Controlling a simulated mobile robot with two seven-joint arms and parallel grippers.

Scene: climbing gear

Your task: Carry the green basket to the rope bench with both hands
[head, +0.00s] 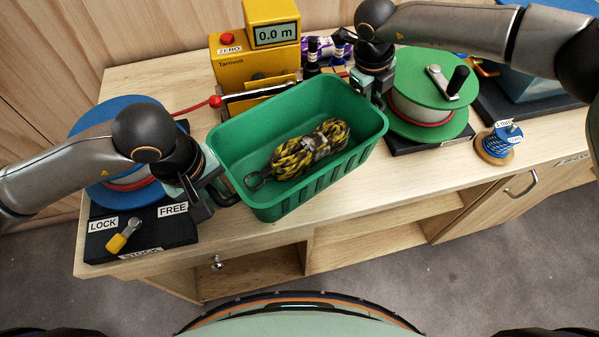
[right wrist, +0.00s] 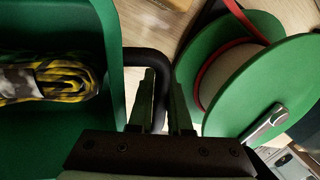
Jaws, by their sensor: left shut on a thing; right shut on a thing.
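The green basket (head: 300,194) is over the wooden rope bench (head: 420,196), between the blue and green spools. I cannot tell whether it touches the top. A yellow-and-black rope coil (head: 308,150) lies inside it; the coil also shows in the right wrist view (right wrist: 45,80). My left gripper (head: 222,192) is shut on the handle at the basket's left end. My right gripper (right wrist: 160,105) is shut on the black handle (right wrist: 150,58) at the other end; in the head view its fingers are partly hidden by the arm.
A green spool (head: 431,75) stands close to the basket's right end. A blue spool (head: 110,190) with a LOCK/FREE base (head: 150,232) is at left. A yellow length meter (head: 272,40) stands behind. A small blue cord spool (head: 498,142) sits at right. The bench front has open shelves.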

